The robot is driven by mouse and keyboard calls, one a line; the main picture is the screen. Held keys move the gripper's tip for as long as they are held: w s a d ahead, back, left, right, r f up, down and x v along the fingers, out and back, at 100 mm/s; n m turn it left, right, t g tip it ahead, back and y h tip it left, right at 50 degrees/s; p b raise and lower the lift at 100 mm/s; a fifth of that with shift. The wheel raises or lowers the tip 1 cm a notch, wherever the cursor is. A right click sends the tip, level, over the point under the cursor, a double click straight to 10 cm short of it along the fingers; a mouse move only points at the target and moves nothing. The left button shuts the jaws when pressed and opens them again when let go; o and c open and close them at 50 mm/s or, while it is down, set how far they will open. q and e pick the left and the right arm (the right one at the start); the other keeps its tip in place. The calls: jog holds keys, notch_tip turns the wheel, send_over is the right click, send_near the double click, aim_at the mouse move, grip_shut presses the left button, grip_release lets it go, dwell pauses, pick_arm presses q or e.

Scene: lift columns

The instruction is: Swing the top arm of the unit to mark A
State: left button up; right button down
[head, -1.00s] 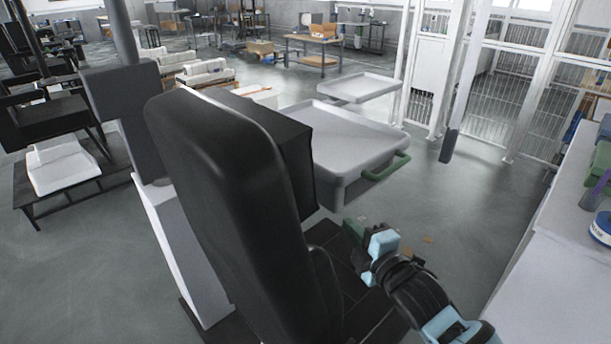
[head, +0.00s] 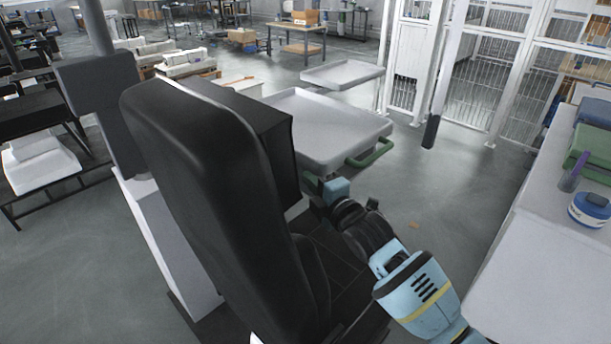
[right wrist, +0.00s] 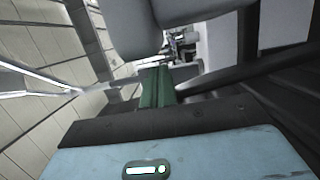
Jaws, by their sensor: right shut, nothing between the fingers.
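The tray-bearing unit stands ahead in the head view. Its large pale tray (head: 335,152) has a green bar handle (head: 370,153) at its right front corner. A smaller pale tray (head: 342,74) shows behind it. A tall black body (head: 195,185) stands in front and hides part of the unit. My right gripper (head: 316,186) is below the near edge of the large tray, its fingertips hard to make out there. In the right wrist view its green fingers (right wrist: 157,87) are together and empty, below a pale rounded surface (right wrist: 185,12). I cannot see mark A or my left gripper.
A grey post (head: 105,100) rises on the left. White mesh fencing (head: 485,85) stands behind. Floor is open between tray and counter.

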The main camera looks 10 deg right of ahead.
jog(key=shift+x, duration=1.25)
jog(key=shift+d, duration=0.1)
